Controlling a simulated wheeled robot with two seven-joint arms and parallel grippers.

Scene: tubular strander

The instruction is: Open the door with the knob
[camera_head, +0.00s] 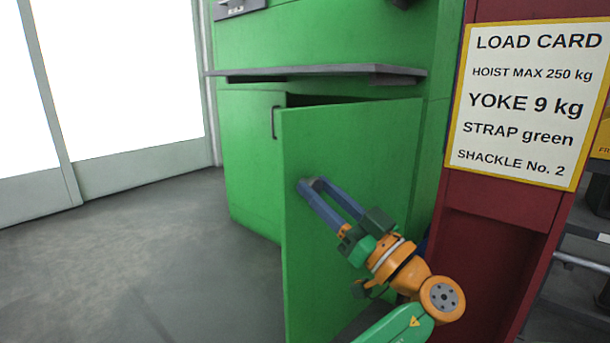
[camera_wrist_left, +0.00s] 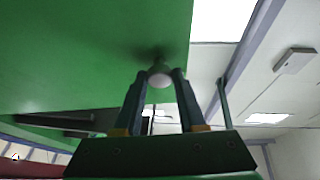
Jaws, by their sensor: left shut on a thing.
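The green cabinet door (camera_head: 375,140) stands partly open in the head view, swung out from the green cabinet (camera_head: 330,35). A dark gap shows above its top edge. My left gripper (camera_head: 311,184) is at the door's face, near its free edge, with its long blue-grey fingers closed on the knob. The head view mostly hides the knob behind the fingertips. In the left wrist view the pale round knob (camera_wrist_left: 159,76) sits between the fingertips, against the green door (camera_wrist_left: 80,55). My right gripper is in neither view.
A second green door (camera_head: 250,160) with a dark bar handle (camera_head: 274,122) is on the left, closed. A grey shelf (camera_head: 320,71) juts out above the doors. A red post (camera_head: 480,250) with a load card (camera_head: 525,100) stands on the right. Grey floor (camera_head: 150,255) at left is clear.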

